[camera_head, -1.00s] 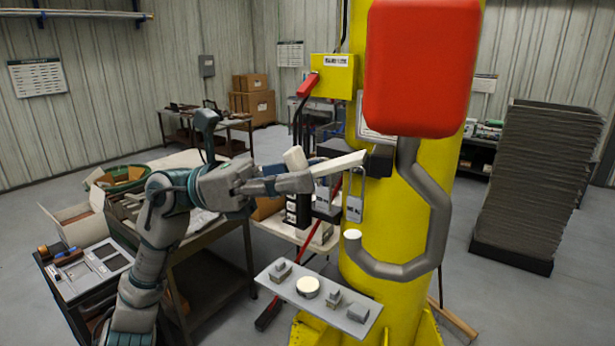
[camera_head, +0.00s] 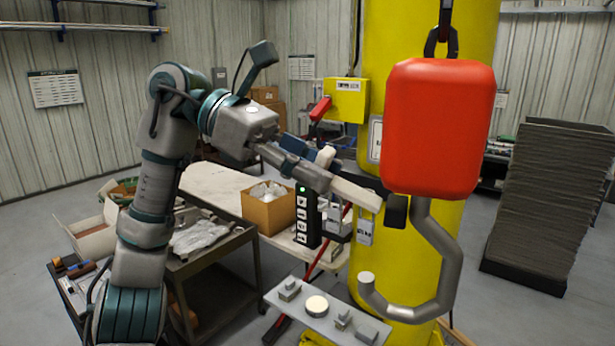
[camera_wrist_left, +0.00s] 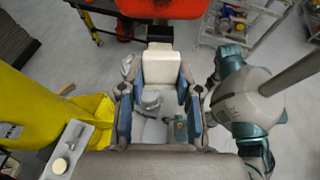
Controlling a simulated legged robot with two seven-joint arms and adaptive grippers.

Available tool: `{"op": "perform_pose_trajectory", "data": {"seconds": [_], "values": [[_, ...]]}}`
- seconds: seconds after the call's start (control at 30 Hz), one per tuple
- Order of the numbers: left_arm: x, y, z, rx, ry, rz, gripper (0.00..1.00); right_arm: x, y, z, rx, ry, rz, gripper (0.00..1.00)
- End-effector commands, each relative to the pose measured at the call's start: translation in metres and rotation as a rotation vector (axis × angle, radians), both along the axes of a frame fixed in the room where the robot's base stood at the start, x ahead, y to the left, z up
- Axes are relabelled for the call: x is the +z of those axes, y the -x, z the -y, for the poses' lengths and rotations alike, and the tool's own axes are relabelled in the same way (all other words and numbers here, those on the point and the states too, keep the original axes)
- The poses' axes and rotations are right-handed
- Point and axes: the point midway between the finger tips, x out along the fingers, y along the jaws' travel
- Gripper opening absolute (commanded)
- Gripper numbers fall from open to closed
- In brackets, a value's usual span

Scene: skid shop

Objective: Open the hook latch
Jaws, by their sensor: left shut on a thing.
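A grey hook (camera_head: 446,262) hangs under a red block (camera_head: 440,128) in front of a yellow column, its tip (camera_head: 367,278) pointing up. A pale latch bar (camera_head: 357,194) reaches from a black piece (camera_head: 396,211) beside the hook's shank up and left to my left gripper (camera_head: 324,172). The bar stands well above the hook's tip, with a clear gap between them. My left gripper is shut on the bar. In the left wrist view the pale bar (camera_wrist_left: 161,68) lies between the blue-sided fingers (camera_wrist_left: 160,108). My right gripper is in neither view.
A small grey shelf (camera_head: 290,307) with several small parts sits low, left of the hook. A yellow box (camera_head: 346,97) with a red lever is on the column. A table with cartons stands behind.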

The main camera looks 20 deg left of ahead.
Motion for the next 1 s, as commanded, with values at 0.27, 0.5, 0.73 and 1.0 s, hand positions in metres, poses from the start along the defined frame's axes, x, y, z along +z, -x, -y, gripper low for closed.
{"op": "perform_pose_trajectory", "data": {"seconds": [0.27,0.5,0.73,1.0], "values": [[0.016,0.002,0.008,0.004,-0.097,0.011,0.00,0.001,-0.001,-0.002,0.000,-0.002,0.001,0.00],[0.018,0.002,0.012,0.002,-0.133,0.013,0.00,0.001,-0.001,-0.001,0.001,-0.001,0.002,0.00],[0.018,0.002,0.012,0.003,-0.138,0.012,0.00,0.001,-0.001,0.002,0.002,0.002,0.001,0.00],[0.017,0.002,0.013,0.001,-0.140,0.012,0.58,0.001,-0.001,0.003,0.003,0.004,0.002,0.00]]}}
